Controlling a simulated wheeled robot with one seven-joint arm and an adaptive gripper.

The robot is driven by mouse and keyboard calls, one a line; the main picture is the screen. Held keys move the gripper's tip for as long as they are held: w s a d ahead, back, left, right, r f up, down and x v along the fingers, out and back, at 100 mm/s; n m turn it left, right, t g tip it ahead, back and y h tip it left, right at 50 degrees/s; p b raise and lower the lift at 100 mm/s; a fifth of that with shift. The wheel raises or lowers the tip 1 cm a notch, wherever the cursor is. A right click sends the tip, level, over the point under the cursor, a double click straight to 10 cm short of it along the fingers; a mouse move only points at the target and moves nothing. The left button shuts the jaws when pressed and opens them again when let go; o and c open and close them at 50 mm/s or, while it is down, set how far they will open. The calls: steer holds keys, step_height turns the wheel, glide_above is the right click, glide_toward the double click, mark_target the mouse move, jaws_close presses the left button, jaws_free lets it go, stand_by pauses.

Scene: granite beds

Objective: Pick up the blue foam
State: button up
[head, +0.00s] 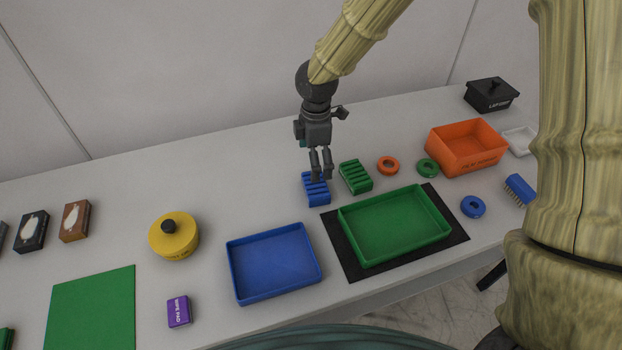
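A blue slotted block (316,192), which may be the blue foam, sits on the grey table behind the gap between the blue tray and the green tray. My gripper (322,178) points down at the block's far end, and its fingertips overlap that end in the picture. I cannot tell whether they touch it or hang above it. The two fingers show a narrow gap between them, seen at a slant. Nothing is clearly held. Part of the block's far edge is hidden by the fingers.
A green slotted block (356,177) stands close right of the blue one. In front are a blue tray (235,275) and a green tray (345,235) on a black mat (343,262). An orange bin (465,157) and rings lie right. The table left of the blue block is clear.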

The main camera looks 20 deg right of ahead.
mark_target(316, 183)
steer(key=s+f, duration=0.1)
steer(key=s, duration=0.1)
steer(key=shift+s+a+f+p, duration=0.1)
steer(key=shift+s+f+p, duration=0.2)
steer(key=shift+s+f, duration=0.1)
steer(key=w+f, duration=0.2)
steer(key=f, duration=0.1)
steer(key=shift+w+p, duration=0.3)
steer(key=shift+s+f+p, duration=0.6)
steer(key=shift+s+f, duration=0.2)
steer(key=shift+f, duration=0.05)
steer(key=shift+w+f, duration=0.25)
steer(key=shift+f, duration=0.35)
steer(key=shift+w+f, duration=0.25)
steer(key=shift+f, duration=0.3)
steer(key=shift+s+r, duration=0.25)
steer(key=shift+s, duration=0.05)
steer(key=shift+w+f, duration=0.1)
steer(key=c, duration=0.5)
